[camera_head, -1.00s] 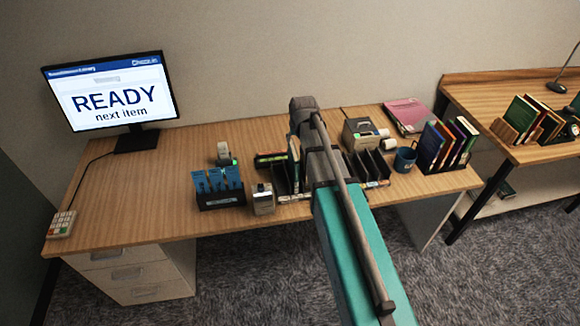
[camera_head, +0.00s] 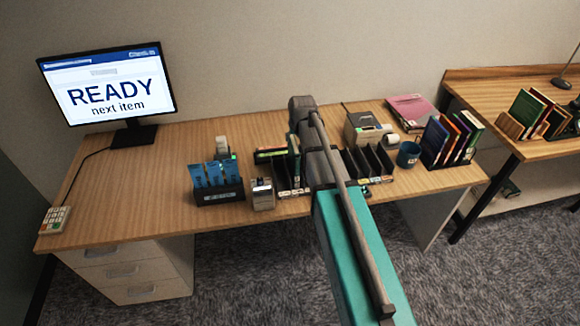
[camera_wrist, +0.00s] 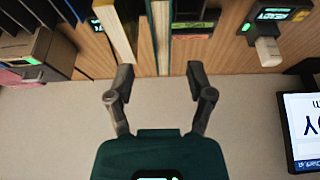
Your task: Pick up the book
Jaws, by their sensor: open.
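In the wrist view my gripper (camera_wrist: 159,78) is open, with nothing between its fingers. Upright books stand just beyond the fingertips: a dark teal one with pale page edges (camera_wrist: 161,38), roughly ahead of the gap, and a cream-edged one (camera_wrist: 114,32) leaning to its left. I cannot tell which of them the task means. In the head view a book (camera_head: 294,158) stands in a black slotted holder (camera_head: 283,180) on the desk, beside my arm. My arm hides part of this area, and the gripper is not clearly visible there.
A blue-card holder (camera_head: 219,196) and a small device (camera_head: 262,194) stand left of the books. Black dividers (camera_head: 367,161), a blue mug (camera_head: 408,154) and a book rack (camera_head: 450,143) stand right. A monitor (camera_head: 108,85) is at back left. The desk's left part (camera_head: 130,195) is mostly clear.

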